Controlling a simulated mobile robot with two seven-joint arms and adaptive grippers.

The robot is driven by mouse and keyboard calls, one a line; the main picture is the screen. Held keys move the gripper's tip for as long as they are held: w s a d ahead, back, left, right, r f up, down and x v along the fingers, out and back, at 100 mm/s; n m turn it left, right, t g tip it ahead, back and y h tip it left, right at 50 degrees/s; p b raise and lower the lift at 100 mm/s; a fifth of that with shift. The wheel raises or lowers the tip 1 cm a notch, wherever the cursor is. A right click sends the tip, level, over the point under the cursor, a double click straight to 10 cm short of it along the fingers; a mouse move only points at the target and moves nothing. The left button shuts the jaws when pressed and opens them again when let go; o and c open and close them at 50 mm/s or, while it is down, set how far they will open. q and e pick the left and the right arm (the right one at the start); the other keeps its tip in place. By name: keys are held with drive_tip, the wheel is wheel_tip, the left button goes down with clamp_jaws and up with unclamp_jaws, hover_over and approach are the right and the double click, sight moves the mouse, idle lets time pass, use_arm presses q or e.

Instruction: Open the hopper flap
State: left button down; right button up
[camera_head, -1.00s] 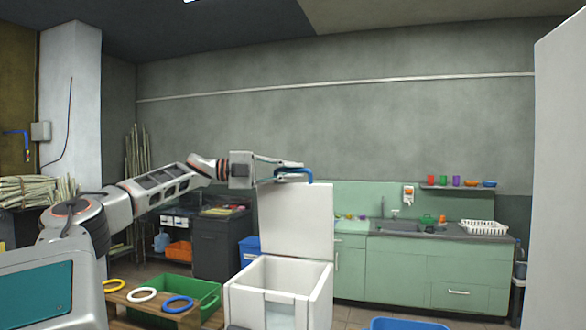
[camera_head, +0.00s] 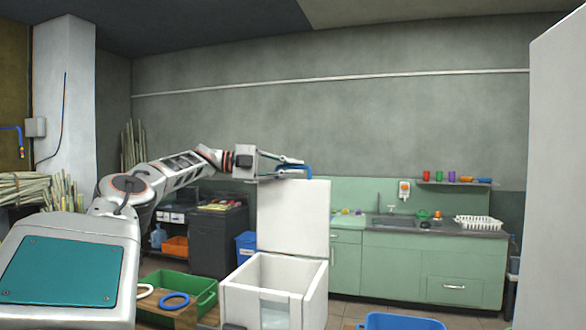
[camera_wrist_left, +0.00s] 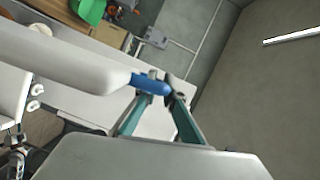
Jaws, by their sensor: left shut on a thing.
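The hopper flap (camera_head: 293,222) is a white panel standing upright at the back of the white hopper box (camera_head: 262,301), whose top is open. A blue handle (camera_head: 308,171) sits at the flap's top edge. My left gripper (camera_head: 303,168) is at that handle, with its arm coming in from the left. In the left wrist view the two fingers are shut on the blue handle (camera_wrist_left: 152,84), and the flap's white edge (camera_wrist_left: 70,62) runs away to the left. My right gripper does not show.
A green crate (camera_head: 172,286) and a wooden bench with a blue ring (camera_head: 174,300) stand left of the hopper. A blue bin (camera_head: 402,321) is at the front right. A green counter (camera_head: 420,262) with a sink lines the back wall.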

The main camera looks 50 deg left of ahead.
use_arm(q)
drive_tip(key=c, duration=2.4)
unclamp_jaws()
drive_tip(key=shift+s, duration=0.1)
drive_tip(key=v, duration=1.2)
